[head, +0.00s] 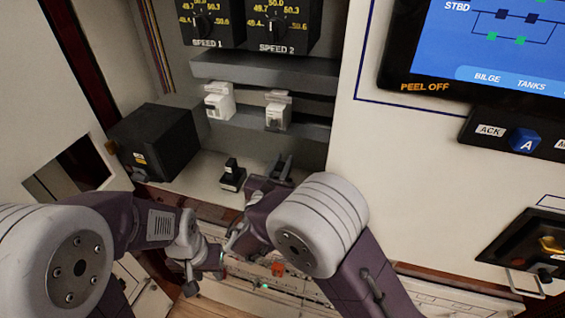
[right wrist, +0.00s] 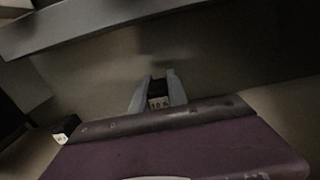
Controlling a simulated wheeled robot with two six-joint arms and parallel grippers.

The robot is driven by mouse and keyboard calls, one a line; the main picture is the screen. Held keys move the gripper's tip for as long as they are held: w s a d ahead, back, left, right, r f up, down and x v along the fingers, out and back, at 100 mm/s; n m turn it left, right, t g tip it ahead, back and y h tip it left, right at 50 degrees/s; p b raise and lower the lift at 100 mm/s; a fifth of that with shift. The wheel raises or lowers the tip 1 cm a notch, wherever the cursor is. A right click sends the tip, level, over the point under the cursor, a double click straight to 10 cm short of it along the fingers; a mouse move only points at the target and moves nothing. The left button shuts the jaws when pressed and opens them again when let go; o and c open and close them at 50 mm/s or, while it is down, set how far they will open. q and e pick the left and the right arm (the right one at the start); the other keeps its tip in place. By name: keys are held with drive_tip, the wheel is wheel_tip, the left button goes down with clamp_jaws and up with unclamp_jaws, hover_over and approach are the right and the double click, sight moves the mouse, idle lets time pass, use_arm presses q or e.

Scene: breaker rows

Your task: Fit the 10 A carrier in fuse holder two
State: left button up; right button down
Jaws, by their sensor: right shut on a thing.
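Two fuse holders hang side by side on a dark rail in the head view: a white left one (head: 219,103) and a greyer right one (head: 278,112). My right gripper (head: 280,168) is below the right holder, in front of the back wall. In the right wrist view its fingers (right wrist: 158,92) are shut on a small black carrier with a pale label (right wrist: 158,102); the label looks like 10 A but is blurred. Another black carrier (head: 232,176) stands on the pale shelf, left of that gripper. My left gripper (head: 215,258) is low in the middle; its fingertips are unclear.
A black box (head: 155,140) stands left on the shelf (head: 200,186). Dark rails (head: 265,70) run above and behind the holders. A white panel with a screen (head: 490,40) closes off the right side. The wall between the held carrier and the right holder is clear.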

drive_tip(key=shift+f+b, duration=1)
drive_tip(key=shift+f, duration=0.2)
drive_tip(key=c, duration=1.2)
unclamp_jaws()
drive_tip(key=v, duration=0.9)
